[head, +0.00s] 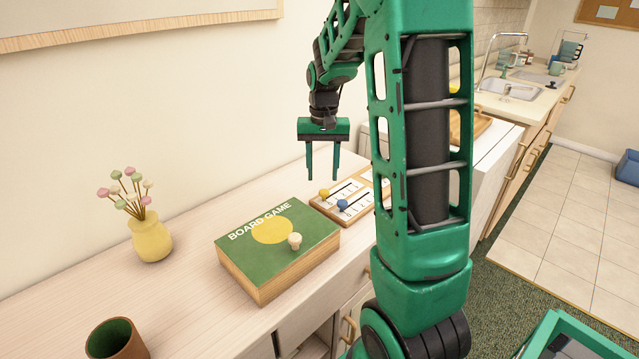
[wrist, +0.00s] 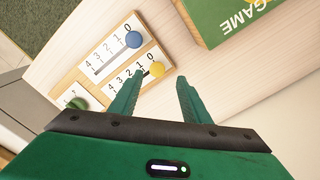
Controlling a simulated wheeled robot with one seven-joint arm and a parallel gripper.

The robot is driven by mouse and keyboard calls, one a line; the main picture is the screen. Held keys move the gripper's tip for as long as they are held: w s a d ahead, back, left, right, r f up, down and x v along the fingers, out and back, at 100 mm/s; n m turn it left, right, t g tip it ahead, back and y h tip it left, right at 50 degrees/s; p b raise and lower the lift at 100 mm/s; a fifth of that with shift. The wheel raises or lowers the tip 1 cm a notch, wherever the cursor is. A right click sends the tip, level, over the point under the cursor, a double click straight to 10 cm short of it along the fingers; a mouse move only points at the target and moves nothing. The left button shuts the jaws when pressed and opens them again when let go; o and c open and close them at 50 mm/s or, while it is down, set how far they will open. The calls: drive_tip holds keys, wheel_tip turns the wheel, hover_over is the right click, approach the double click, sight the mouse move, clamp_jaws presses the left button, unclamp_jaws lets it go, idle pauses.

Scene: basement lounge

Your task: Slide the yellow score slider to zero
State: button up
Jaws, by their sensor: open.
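The yellow score slider (wrist: 157,69) is a round knob on a wooden score board with white number strips (wrist: 112,48). In the wrist view it sits at the end of its slot, close to the 0 mark. In the head view the yellow knob (head: 324,193) is at the left end of its row. My gripper (head: 323,176) is open and empty, fingers pointing down, just above and behind the board. In the wrist view the yellow knob shows just past the fingertips (wrist: 156,80), between their lines. No contact is visible.
A blue knob (wrist: 133,40) sits near 0 in the neighbouring row, and a green knob (wrist: 78,103) lies farther along. A green board game box (head: 255,270) with a pale pawn stands left of the board. A yellow vase (head: 150,238) and brown cup (head: 117,340) stand farther left.

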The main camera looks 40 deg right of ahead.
sight(321, 192)
wheel_tip(321, 192, up, 6)
drive_tip(key=shift+a+f, duration=0.1)
drive_tip(key=shift+f, duration=0.05)
idle(0.6)
drive_tip(key=s+a+f, duration=0.1)
drive_tip(key=s+a, duration=0.1)
drive_tip(key=s, duration=0.7)
drive_tip(key=s+a+f+n, duration=0.1)
drive_tip(key=s+a, duration=0.2)
drive_tip(key=s, duration=0.6)
drive_tip(key=s+a, duration=0.3)
drive_tip(key=s, duration=0.7)
drive_tip(key=shift+f, duration=0.4)
drive_tip(key=shift+s, duration=0.1)
drive_tip(key=shift+w+f, duration=0.25)
drive_tip(key=shift+w, duration=0.4)
